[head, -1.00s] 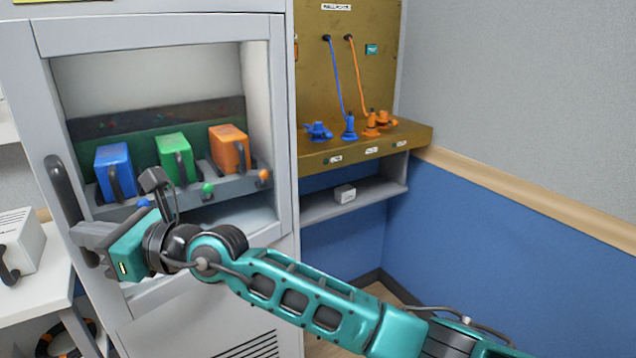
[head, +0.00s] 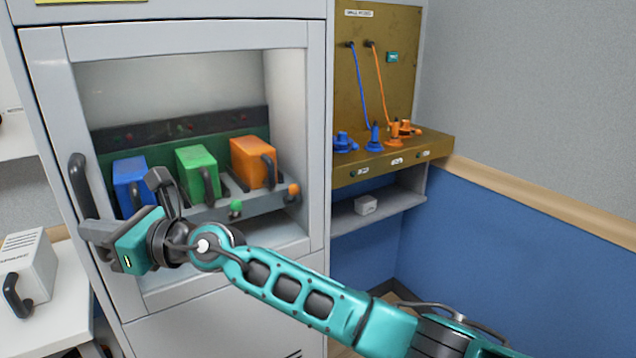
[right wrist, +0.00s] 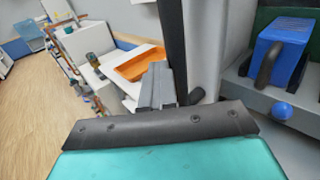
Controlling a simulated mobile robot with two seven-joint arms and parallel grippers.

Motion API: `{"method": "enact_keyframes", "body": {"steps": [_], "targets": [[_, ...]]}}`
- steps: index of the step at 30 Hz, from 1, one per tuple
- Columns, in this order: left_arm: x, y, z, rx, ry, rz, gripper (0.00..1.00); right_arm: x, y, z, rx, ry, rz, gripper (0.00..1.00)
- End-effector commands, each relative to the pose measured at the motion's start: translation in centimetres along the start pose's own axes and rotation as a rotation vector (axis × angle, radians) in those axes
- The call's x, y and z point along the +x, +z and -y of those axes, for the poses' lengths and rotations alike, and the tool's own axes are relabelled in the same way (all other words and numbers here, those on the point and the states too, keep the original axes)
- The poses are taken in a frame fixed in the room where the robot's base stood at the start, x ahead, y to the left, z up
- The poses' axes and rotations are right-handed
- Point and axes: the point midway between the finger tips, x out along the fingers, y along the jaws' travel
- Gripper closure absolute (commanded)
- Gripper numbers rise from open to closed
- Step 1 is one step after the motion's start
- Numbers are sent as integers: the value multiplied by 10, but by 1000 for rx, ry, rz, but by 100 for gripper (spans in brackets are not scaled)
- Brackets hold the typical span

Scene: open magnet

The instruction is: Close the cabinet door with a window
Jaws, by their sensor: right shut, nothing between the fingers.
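The cabinet door with a window (head: 185,38) is a grey frame around a large window. It looks closed or nearly closed; I cannot tell if a small gap remains. Its dark vertical handle (head: 80,180) is on the left side of the frame. My right gripper (head: 88,232) is shut and empty, at the lower end of the handle, in front of the left frame. In the right wrist view the shut fingers (right wrist: 158,85) are close to the dark handle (right wrist: 172,35); contact is unclear. My left gripper is out of view.
Blue (head: 130,185), green (head: 192,165) and orange (head: 248,160) blocks with handles stand inside, behind the window. A brown panel shelf (head: 390,160) with plugs and cords is at right. A white table (head: 50,325) with a white box (head: 30,262) is at left.

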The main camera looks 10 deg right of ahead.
Motion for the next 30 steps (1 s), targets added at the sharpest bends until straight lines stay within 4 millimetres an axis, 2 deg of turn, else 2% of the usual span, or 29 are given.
{"method": "enact_keyframes", "body": {"steps": [30], "targets": [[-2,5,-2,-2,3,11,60,-2,2,8,-2,-15,5,100]]}}
